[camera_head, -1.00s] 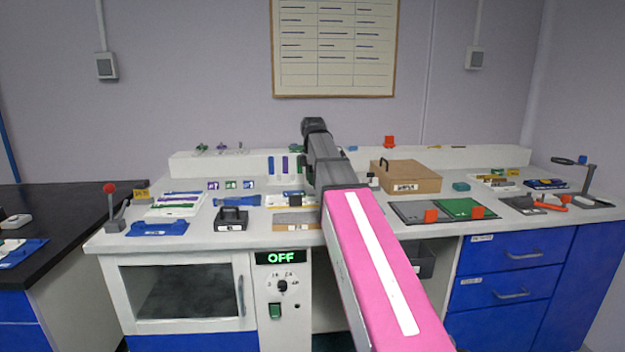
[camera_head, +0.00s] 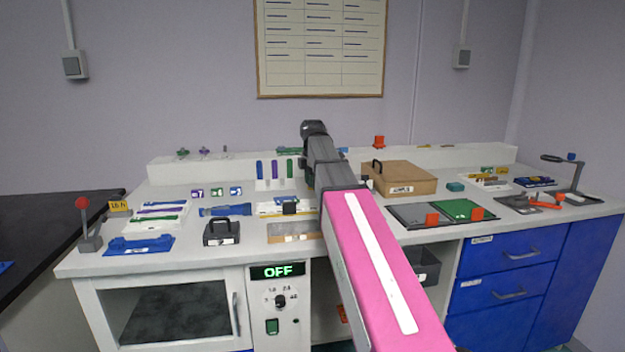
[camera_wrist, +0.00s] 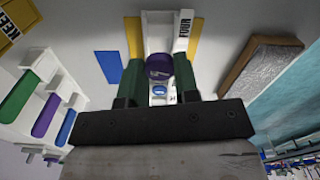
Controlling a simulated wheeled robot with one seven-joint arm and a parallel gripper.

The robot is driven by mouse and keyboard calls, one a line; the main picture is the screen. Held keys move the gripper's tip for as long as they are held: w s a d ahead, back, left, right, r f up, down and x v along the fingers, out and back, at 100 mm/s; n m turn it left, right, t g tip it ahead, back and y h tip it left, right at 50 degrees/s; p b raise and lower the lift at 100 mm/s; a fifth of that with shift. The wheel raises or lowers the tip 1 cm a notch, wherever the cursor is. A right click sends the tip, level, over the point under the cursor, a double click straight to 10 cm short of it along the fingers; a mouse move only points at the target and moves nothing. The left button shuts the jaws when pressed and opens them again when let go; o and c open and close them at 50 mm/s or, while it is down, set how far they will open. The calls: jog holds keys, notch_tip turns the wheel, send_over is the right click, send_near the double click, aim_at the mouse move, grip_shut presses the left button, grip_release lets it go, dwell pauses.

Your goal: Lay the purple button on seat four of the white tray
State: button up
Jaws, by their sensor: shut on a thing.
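In the wrist view, my gripper (camera_wrist: 158,72) has its two green fingers on either side of the purple button (camera_wrist: 159,64) and is shut on it. A narrow white tray part (camera_wrist: 157,38) shows past the button, with a label reading FOUR (camera_wrist: 183,28). A yellow strip lies along each side of it. A small blue-and-white round spot (camera_wrist: 159,90) shows between the fingers. I cannot tell whether the button touches the tray. In the head view, my arm hides the gripper and the button.
A white rack (camera_head: 274,183) with blue, purple and green rods stands left of my arm, also at left in the wrist view (camera_wrist: 45,100). A wooden box (camera_head: 400,178) stands right of my arm. A black-handled block (camera_head: 221,232) sits near the front edge.

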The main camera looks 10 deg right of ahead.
aim_at(312, 202)
jog(key=shift+f, duration=2.3)
jog(key=shift+f, duration=0.6)
jog(key=o, duration=0.9)
notch_tip(312, 202, up, 11)
jog(key=shift+f, duration=0.1)
